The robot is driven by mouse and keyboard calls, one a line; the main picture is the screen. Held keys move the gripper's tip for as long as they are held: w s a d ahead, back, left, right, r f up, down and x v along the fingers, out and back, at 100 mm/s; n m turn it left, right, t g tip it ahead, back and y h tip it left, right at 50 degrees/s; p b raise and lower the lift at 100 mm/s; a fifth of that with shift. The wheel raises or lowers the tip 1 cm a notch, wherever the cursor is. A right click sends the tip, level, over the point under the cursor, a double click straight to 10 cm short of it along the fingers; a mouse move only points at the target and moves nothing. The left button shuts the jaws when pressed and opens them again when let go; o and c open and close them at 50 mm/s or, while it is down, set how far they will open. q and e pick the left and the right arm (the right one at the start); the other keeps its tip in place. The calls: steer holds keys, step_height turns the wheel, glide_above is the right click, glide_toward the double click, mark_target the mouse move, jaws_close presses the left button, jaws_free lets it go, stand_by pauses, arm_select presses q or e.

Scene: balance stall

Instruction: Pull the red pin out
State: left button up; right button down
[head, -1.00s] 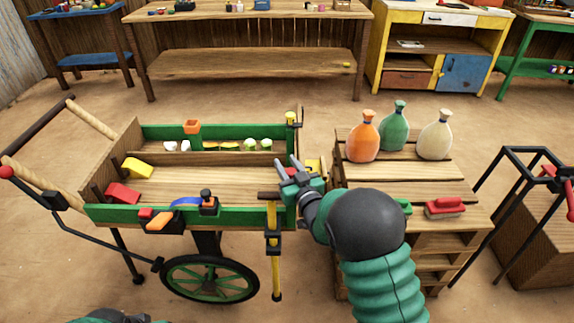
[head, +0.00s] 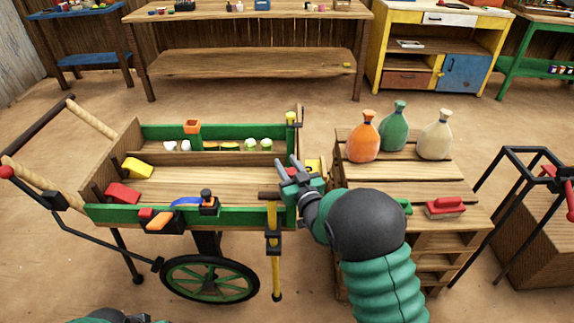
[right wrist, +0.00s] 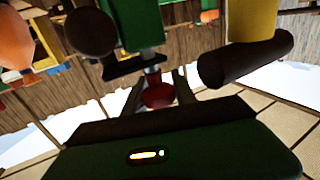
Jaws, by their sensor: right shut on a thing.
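The red pin's round head (right wrist: 158,92) shows in the right wrist view, between the fingers of my right gripper (right wrist: 157,88). The gripper is shut on it. A short grey metal part shows just beyond the red head. In the head view my right gripper (head: 287,166) is at the right end of the wooden cart (head: 215,185). There the pin is mostly hidden by the fingers. My left gripper is out of view.
A yellow post with a dark crossbar (head: 273,240) hangs close to the left of my gripper. Open floor lies behind the cart.

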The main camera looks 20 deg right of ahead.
step_height(320, 180, up, 4)
steer(key=p, duration=0.3)
steer(key=shift+r, duration=0.25)
steer(key=c, duration=1)
jaws_free()
steer(key=shift+r, duration=0.1)
steer(key=shift+c, duration=0.2)
steer(key=s+p, duration=0.2)
steer(key=s, duration=0.3)
steer(key=s+d+p, duration=0.1)
steer(key=s+p, duration=0.2)
steer(key=s, duration=0.3)
steer(key=s+d+p, duration=0.1)
steer(key=s+p, duration=0.2)
steer(key=s, duration=0.2)
steer(key=shift+s+f, duration=0.2)
steer(key=shift+s, duration=0.15)
